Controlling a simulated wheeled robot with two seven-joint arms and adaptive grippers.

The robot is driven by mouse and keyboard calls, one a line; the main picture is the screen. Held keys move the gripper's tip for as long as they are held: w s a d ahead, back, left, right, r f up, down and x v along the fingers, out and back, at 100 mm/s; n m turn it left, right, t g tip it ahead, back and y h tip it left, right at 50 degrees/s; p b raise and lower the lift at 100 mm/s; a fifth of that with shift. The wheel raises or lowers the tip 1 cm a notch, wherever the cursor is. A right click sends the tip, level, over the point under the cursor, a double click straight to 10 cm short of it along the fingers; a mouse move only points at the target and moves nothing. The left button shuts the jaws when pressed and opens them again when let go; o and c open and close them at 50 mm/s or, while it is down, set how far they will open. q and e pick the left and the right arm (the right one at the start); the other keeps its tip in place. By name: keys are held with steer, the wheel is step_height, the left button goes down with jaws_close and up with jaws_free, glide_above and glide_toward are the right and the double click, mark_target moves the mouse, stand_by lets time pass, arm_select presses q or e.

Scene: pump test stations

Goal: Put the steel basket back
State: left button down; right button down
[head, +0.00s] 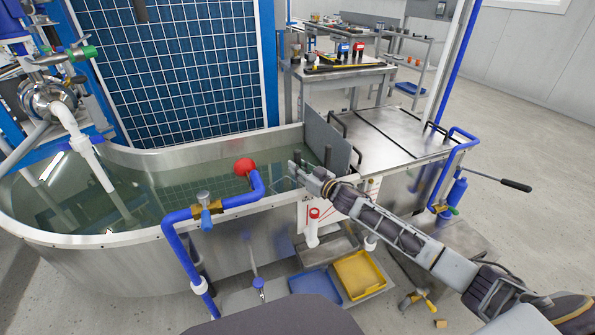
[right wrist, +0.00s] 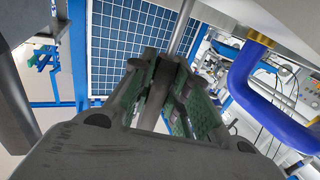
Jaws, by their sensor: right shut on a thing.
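My right gripper (head: 298,172) reaches over the right end of the water tank (head: 235,142), beside an upright grey plate. In the right wrist view its fingers (right wrist: 160,85) are shut around a thin steel rod (right wrist: 183,28), which looks like part of the steel basket. Thin wire lines of the steel basket (head: 282,183) show faintly by the fingertips in the head view. The basket's body is not clearly visible, and I cannot tell how deep it sits. My left gripper is not in view.
A steel-topped bench (head: 390,140) with dark handles adjoins the tank. Yellow (head: 360,275) and blue (head: 315,286) trays lie low in front. Open floor lies right.

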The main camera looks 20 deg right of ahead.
stand_by(0.4)
steer(key=c, duration=1.4)
jaws_free()
steer(key=shift+f, duration=0.15)
steer(key=shift+o, duration=0.2)
steer(key=shift+s, duration=0.1)
